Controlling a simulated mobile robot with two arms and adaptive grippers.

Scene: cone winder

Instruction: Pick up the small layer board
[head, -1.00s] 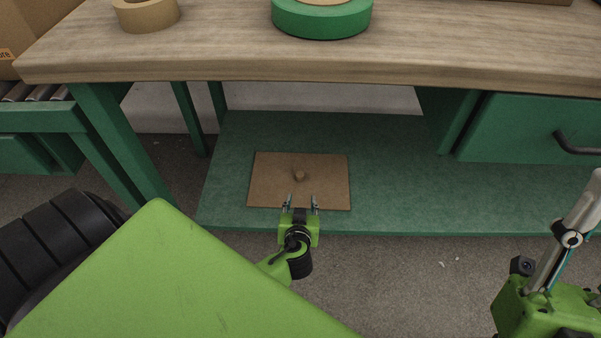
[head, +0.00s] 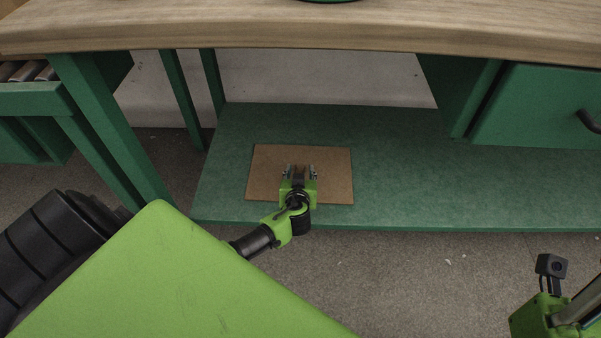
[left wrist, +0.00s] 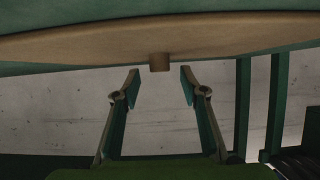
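The small layer board (head: 335,170) is a thin brown rectangular panel lying flat on the green lower shelf of the bench. A short brown knob stands up from its middle. My left gripper (head: 300,173) is over the board in the head view, with its fingers either side of the knob. The left wrist view shows the left gripper (left wrist: 159,78) open and empty. The knob (left wrist: 159,62) lies between the fingertip lines, just beyond the tips and apart from both. The board (left wrist: 80,44) spans the top of that view.
The wooden bench top (head: 300,32) overhangs the green shelf (head: 430,190). Green legs (head: 103,135) stand at the left and a drawer (head: 535,105) hangs at the right. The shelf right of the board is clear.

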